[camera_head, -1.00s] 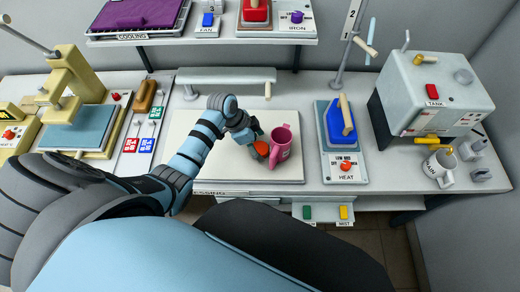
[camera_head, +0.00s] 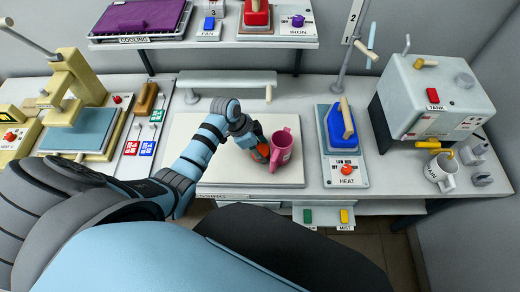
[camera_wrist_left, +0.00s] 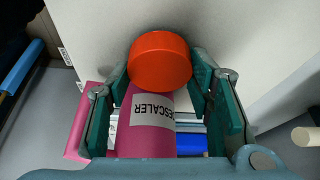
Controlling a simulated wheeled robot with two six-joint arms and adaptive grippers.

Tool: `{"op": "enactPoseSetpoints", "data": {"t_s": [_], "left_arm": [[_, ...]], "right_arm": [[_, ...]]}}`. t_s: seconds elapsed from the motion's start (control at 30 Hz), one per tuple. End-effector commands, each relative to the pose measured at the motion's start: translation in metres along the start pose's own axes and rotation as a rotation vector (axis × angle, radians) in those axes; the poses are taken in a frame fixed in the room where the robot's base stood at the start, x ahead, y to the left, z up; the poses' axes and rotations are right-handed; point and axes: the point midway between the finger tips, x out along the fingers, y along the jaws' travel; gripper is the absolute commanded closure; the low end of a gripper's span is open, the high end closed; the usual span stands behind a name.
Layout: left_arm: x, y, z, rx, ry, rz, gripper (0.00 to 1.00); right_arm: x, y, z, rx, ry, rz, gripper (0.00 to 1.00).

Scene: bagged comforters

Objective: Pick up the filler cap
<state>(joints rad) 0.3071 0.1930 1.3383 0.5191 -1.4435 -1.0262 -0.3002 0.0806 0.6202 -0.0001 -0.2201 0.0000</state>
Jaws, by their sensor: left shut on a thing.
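An orange round cap (camera_head: 262,153) is at my left gripper (camera_head: 256,146), beside a pink container (camera_head: 287,158) on the pale board. In the left wrist view the cap (camera_wrist_left: 160,60) sits between the fingertips of my left gripper (camera_wrist_left: 160,75), which is shut on it. The pink container (camera_wrist_left: 146,130) carries a DESCALER label and lies below the cap in that view. I cannot tell whether the cap touches the container. My right gripper is not in view.
The pale board (camera_head: 215,172) lies under the cap and container. A blue-topped iron (camera_head: 338,125) stands on the heat panel to the right. A shelf (camera_head: 200,40) runs along the back.

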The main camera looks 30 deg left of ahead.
Motion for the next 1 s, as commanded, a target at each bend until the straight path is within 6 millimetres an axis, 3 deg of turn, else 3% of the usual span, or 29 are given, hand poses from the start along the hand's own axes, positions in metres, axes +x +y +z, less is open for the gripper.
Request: {"op": "enactPoseSetpoints", "data": {"t_s": [0.33,0.7,1.0], "left_arm": [[-0.074,-0.001,-0.031,0.005,0.002,-0.006,0.81],[-0.160,-0.001,-0.067,0.003,0.003,-0.004,0.81],[-0.177,-0.001,-0.073,0.001,0.003,-0.001,0.81]], "right_arm": [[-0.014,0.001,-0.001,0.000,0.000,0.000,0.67],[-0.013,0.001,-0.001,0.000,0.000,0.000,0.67],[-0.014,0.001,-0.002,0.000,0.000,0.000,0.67]]}}
